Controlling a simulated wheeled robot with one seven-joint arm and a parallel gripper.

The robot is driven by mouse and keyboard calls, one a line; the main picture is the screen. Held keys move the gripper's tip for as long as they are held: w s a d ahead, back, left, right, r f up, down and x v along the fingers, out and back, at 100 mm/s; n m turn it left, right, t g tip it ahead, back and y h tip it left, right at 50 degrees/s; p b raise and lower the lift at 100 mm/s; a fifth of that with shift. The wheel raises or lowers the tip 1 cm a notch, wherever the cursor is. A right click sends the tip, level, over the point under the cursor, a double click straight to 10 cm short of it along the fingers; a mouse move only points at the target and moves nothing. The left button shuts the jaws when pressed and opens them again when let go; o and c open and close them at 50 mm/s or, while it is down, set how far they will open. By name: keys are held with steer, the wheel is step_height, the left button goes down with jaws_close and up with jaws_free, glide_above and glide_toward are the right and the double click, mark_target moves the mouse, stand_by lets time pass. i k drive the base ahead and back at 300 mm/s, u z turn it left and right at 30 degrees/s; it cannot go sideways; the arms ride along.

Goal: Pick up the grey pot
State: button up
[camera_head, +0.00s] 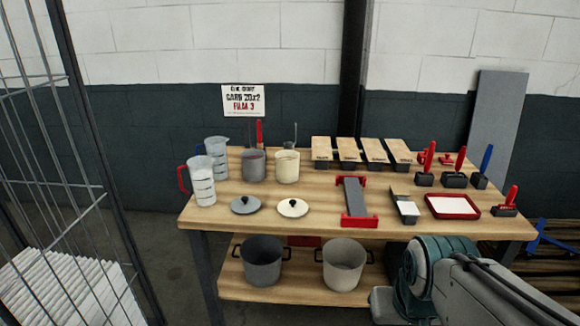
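A dark grey pot (263,268) with black side handles stands upright and open on the lower shelf, left of centre. A paler grey-beige pot (343,267) with dark handles stands to its right. A smaller grey pot (253,166) stands on the tabletop beside a cream pot (287,167). A grey lid (245,205) and a cream lid (292,208) lie in front of them. Part of my arm shows at the lower right, apart from the pots. My gripper's fingers cannot be seen.
The wooden table (215,217) also bears measuring jugs (201,182), a red-ended grey stand (355,199), several wooden-topped blocks (347,150), red-handled tools (427,160) and a red tray (452,206). A wire cage (75,180) stands at left. The tabletop overhangs the shelf pots.

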mark_target(253, 161)
steer(key=u, duration=0.85)
steer(key=i, duration=0.7)
steer(key=u, duration=0.85)
steer(key=i, duration=0.75)
steer(key=z, duration=0.75)
steer(key=i, duration=0.85)
steer(key=z, duration=0.95)
